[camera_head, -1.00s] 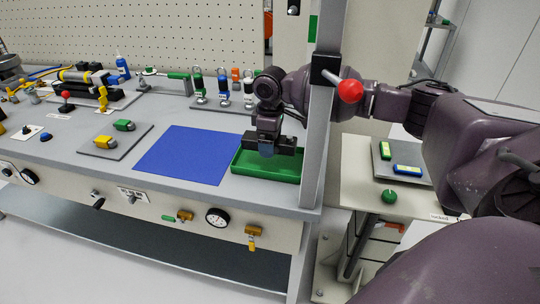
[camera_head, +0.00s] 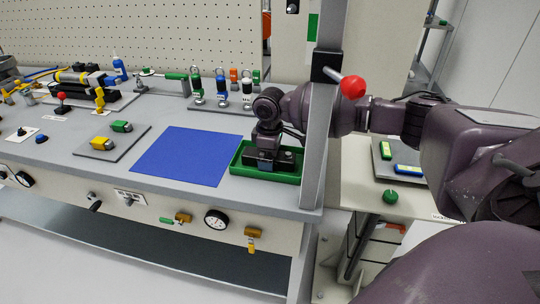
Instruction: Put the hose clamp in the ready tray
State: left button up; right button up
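The green tray (camera_head: 237,170) lies at the right end of the grey bench, right of the blue mat. My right gripper (camera_head: 267,166) points down into this tray, low near its floor. A small bluish-grey shape shows at its fingers, too small and dark to tell whether it is a held part or the fingers themselves. I cannot make out the hose clamp for certain; it may be hidden by the gripper. The gripper's opening is not clear. My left gripper is not in view.
A grey upright post (camera_head: 320,130) with a red ball knob (camera_head: 353,87) stands close right of the tray, in front of my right arm. The blue mat (camera_head: 185,155) is bare. A rack (camera_head: 222,102) with several coloured tagged items stands behind.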

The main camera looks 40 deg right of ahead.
jog(key=shift+r, duration=0.25)
notch_tip(320, 180, up, 12)
jog(key=p, duration=0.2)
jog(key=shift+f, duration=0.15)
dwell(0.5)
